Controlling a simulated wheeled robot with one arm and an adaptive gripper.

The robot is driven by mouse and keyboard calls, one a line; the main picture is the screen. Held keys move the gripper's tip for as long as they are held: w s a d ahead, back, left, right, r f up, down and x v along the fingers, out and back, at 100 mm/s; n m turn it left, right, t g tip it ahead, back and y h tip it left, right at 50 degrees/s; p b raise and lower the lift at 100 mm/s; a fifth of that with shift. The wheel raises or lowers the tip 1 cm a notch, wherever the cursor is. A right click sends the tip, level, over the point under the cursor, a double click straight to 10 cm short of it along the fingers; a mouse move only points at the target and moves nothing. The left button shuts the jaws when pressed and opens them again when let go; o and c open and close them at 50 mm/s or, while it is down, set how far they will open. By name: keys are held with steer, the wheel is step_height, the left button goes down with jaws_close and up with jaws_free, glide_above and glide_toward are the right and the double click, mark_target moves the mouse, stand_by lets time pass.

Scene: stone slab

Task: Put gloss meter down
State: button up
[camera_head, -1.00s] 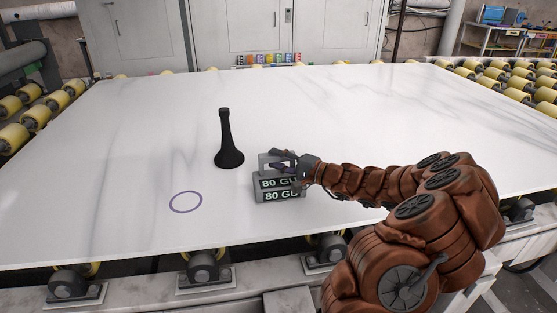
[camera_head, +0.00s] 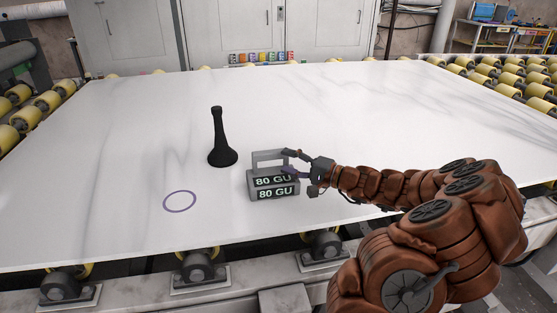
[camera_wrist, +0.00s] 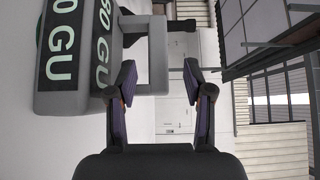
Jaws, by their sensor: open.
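The gloss meter (camera_head: 272,185) is a grey box with a handle loop on top and "80 GU" written on it twice. It rests upright on the white marble slab (camera_head: 370,110), to the right of a purple circle (camera_head: 180,201) drawn on the slab. My gripper (camera_head: 289,160) is open at the right side of the handle. Nothing is held.
A black flared stand (camera_head: 220,140) stands upright on the slab just behind and left of the gloss meter. Rollers (camera_head: 198,266) run along the slab's front edge. The slab's far and left parts are clear.

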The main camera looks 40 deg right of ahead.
steer(key=shift+v, duration=2.95)
steer(key=a+r+n+g+y, duration=0.2)
steer(key=a+n+g+y, duration=0.35)
steer(key=a, duration=1.35)
steer(key=s+a+f+n+g+h, duration=0.1)
steer(key=s+a+n+g, duration=0.1)
steer(key=s+a+g, duration=0.3)
steer(key=s+a+f+n+g+h, duration=0.1)
steer(key=s+a+n+g, duration=0.15)
steer(key=a, duration=0.45)
steer(key=s+a+f+n+g+h, duration=0.1)
steer(key=s+a+f+g+h, duration=0.15)
steer(key=s, duration=0.35)
steer(key=s+a+f+n+g+h, duration=0.1)
steer(key=s+a+g+h, duration=0.15)
steer(key=s, duration=0.35)
steer(key=s+d+f+h, duration=0.1)
steer(key=s+d+h, duration=0.5)
steer(key=s, duration=0.3)
steer(key=shift+s+d+f+n+g, duration=0.25)
steer(key=shift+s+d+n+g, duration=0.15)
steer(key=shift+d, duration=0.1)
